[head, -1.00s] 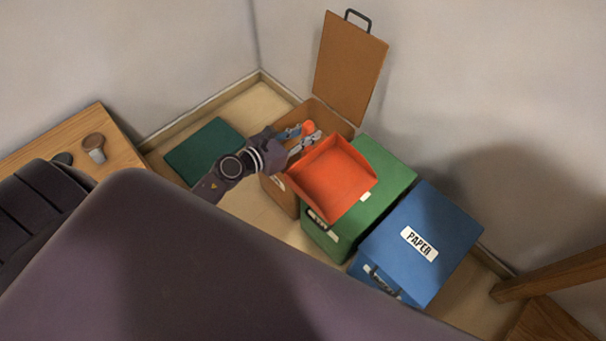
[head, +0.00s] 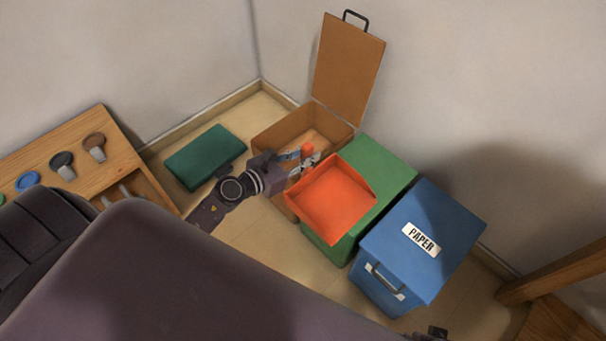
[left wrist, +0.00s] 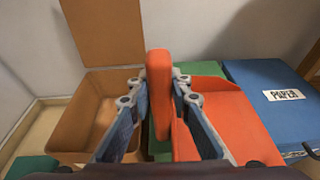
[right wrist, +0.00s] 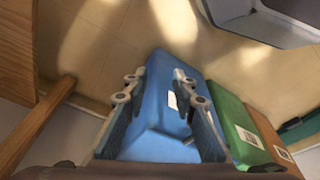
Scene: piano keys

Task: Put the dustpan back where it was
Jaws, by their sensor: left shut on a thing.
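The orange-red dustpan (head: 333,203) is held in the air, its pan above the front of the green bin (head: 385,165) in the head view. My left gripper (head: 303,161) is shut on its upright handle, which stands between the fingers in the left wrist view (left wrist: 160,90). The gripper hangs by the front edge of the open brown bin (head: 280,133). The pan (left wrist: 222,120) is right of the fingers there. My right gripper (right wrist: 158,78) is open and empty in the right wrist view, with the blue bin behind its fingers.
The brown bin's lid (head: 348,62) stands raised at the back; its visible inside looks empty. The blue PAPER bin (head: 440,225) is at right, closed. A dark green box (head: 205,155) lies at left. A wooden rack (head: 120,165) with round-topped items stands farther left.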

